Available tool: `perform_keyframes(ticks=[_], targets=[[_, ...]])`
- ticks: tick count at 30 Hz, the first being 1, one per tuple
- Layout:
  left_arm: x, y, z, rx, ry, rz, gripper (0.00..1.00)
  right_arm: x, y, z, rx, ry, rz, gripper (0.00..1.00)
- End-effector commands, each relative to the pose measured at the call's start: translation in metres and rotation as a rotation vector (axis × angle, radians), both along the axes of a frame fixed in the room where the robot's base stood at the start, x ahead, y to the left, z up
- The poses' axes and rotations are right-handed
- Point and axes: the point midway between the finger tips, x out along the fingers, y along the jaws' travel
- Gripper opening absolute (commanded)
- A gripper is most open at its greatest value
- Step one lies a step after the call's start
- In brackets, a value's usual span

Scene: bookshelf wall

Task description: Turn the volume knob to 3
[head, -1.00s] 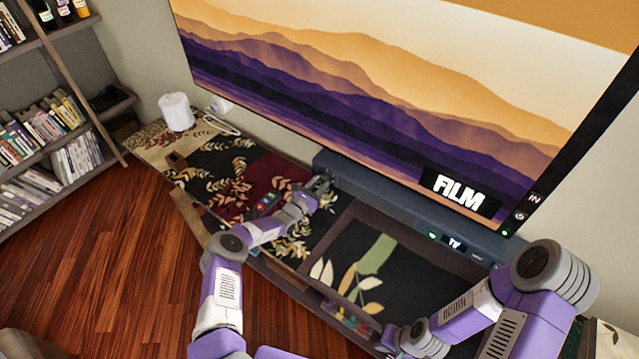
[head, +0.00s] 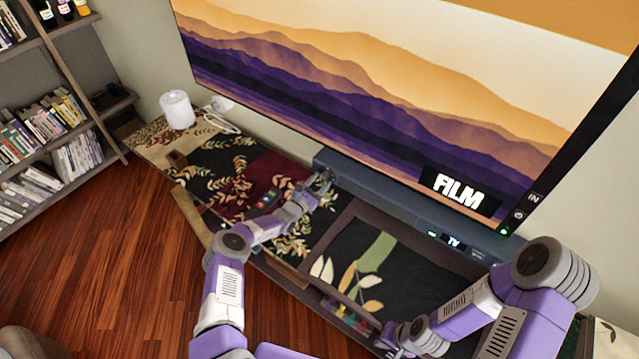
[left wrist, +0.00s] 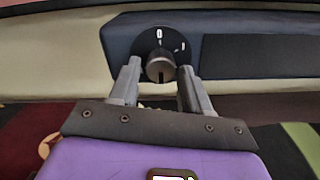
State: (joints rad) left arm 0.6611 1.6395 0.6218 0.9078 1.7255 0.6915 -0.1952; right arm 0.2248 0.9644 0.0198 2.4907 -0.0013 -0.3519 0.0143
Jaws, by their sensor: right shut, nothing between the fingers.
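The volume knob (left wrist: 160,67) is a round grey knob on a black dial with white marks, on the left end of the blue-grey soundbar (head: 400,212). A "0"-like mark shows above it; its setting is too small to read. My left gripper (left wrist: 158,72) has its fingers on either side of the knob, apart, with a slight gap visible at each side. In the head view my left gripper (head: 322,183) is at the soundbar's left end and hides the knob. My right gripper (head: 386,338) is low in the head view, small and dark, shut and empty.
A large TV (head: 380,90) showing "FILM" hangs just above the soundbar. The low cabinet (head: 360,215) has a patterned top. A white cylinder (head: 176,110) stands at its left end. A bookshelf (head: 60,125) stands at the left. Wooden floor (head: 110,240) is open before it.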

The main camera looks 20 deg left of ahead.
Motion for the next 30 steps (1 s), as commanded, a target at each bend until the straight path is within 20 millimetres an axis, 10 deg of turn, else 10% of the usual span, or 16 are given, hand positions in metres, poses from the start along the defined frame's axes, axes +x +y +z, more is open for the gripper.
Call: perform_keyframes(ticks=[13, 30], targets=[[-0.004, 0.002, 0.000, -0.001, 0.003, 0.001, 0.60, 0.000, 0.000, 0.003, 0.000, 0.000, 0.000, 0.00], [-0.068, 0.025, 0.000, 0.000, 0.002, 0.001, 0.60, 0.000, 0.000, 0.025, 0.000, 0.000, 0.000, 0.00]])
